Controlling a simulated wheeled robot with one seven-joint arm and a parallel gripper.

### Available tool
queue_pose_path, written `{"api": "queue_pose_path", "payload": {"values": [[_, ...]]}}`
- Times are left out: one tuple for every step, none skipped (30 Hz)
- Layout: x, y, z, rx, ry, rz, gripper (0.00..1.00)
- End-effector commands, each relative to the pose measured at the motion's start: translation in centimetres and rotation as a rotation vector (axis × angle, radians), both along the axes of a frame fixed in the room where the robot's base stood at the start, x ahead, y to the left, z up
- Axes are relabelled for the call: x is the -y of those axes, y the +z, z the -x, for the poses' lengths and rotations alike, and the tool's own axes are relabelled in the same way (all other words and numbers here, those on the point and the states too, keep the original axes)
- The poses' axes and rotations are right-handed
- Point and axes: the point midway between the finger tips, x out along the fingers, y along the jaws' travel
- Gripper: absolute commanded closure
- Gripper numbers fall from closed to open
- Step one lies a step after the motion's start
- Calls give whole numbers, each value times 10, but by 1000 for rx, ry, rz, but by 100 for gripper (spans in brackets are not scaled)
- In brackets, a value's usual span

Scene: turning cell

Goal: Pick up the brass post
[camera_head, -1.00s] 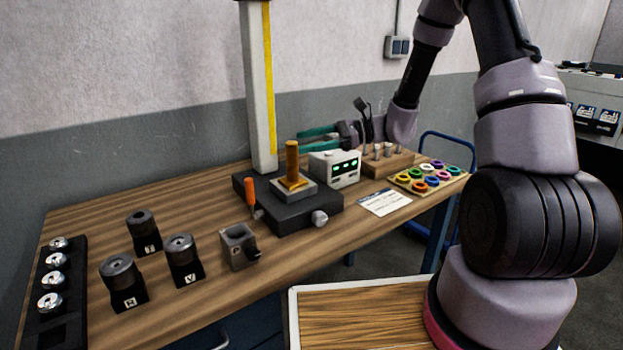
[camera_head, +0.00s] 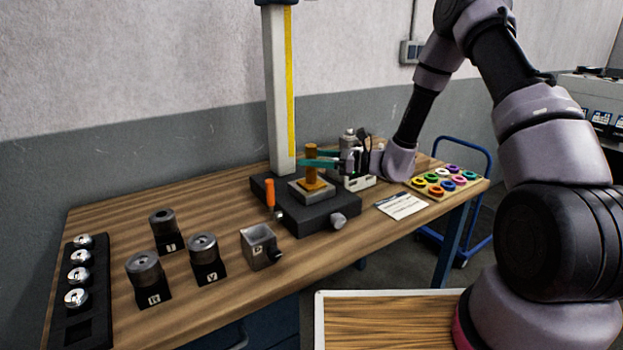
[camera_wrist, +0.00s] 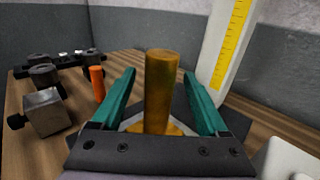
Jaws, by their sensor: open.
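The brass post (camera_head: 312,163) stands upright on a brass base on a small grey block, on top of the black stand (camera_head: 318,217). In the wrist view the post (camera_wrist: 161,85) rises between the two teal fingers of my gripper (camera_wrist: 160,100). The fingers are open, one on each side, with a gap to the post on both sides. In the head view my gripper (camera_head: 318,162) reaches in from the right at the height of the post. The post's lower end is partly hidden by the gripper body in the wrist view.
A tall column with a yellow scale (camera_head: 281,90) rises just behind the post. An orange-handled tool (camera_head: 270,193) stands to the left. Black holders with grey cylinders (camera_head: 203,246) and a grey block (camera_head: 259,246) stand further left. A tray of coloured rings (camera_head: 447,181) lies right.

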Motion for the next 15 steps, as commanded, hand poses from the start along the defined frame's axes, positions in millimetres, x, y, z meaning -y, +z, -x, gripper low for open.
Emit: {"api": "queue_pose_path", "payload": {"values": [[-10,-1,0,1,4,0,23],[-14,-2,-1,1,4,0,23],[-19,-1,-3,2,3,0,23],[-23,-1,-3,2,3,0,23],[-26,-1,-4,1,3,0,23],[-29,-1,-4,1,2,0,23],[-30,-1,-5,1,1,0,23],[-31,-1,-5,1,0,0,23],[-31,-1,-6,1,0,0,23],[-31,-1,-6,1,0,0,23],[-31,-1,-6,1,0,0,23],[-31,-1,-6,1,0,0,23],[-31,-1,-6,1,0,0,23],[-31,-1,-6,1,0,0,23],[-31,-1,-6,1,0,0,31]]}}
